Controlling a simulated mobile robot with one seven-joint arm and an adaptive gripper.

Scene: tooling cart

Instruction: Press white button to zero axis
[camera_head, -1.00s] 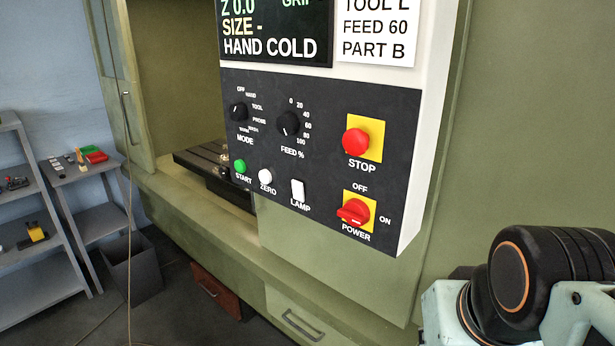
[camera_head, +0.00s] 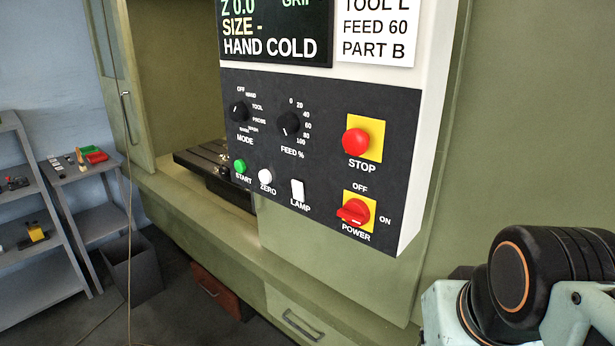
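The white round ZERO button (camera_head: 265,176) sits low on the black control panel (camera_head: 330,130), between the green START button (camera_head: 240,166) and the white LAMP switch (camera_head: 297,190). Nothing touches or covers it. The screen (camera_head: 275,30) above reads "Z 0.0", "SIZE -" and "HAND COLD"; its upper part is cut off. My gripper is out of view. Only links of my arm show at the lower right, apart from the panel.
A red STOP button (camera_head: 356,142) and a red POWER knob (camera_head: 353,211) are at the panel's right. MODE (camera_head: 239,111) and FEED knobs (camera_head: 288,123) sit above the small buttons. Grey shelves (camera_head: 40,245) and a dark bin (camera_head: 133,268) stand at left. Space before the panel looks clear.

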